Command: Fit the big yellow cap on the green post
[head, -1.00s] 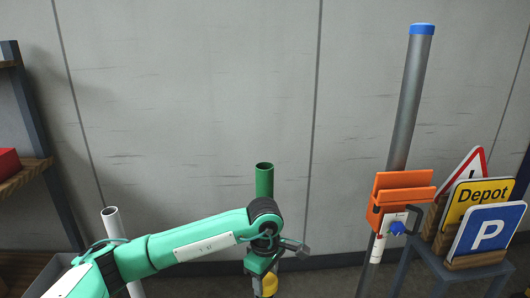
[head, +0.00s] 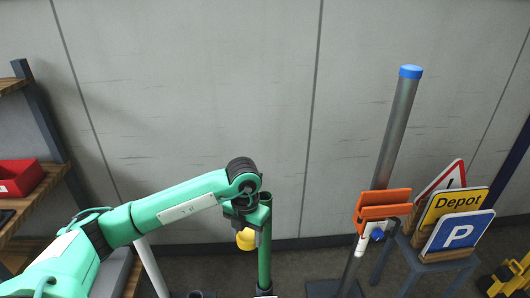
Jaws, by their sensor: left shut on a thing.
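The green post (head: 265,255) stands upright near the middle of the head view, in front of the grey wall. My left gripper (head: 245,223) is shut on the big yellow cap (head: 246,240). The cap hangs below the jaws, at the left side of the post's upper part and below its top end. I cannot tell whether the cap touches the post. My right gripper is not in view.
A grey pole (head: 396,130) with a blue top and an orange bracket (head: 382,205) stands to the right. Road signs (head: 458,232) rest on a stool beyond it. At left, a shelf holds a red bin (head: 18,178). A yellow object (head: 512,276) is at the lower right.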

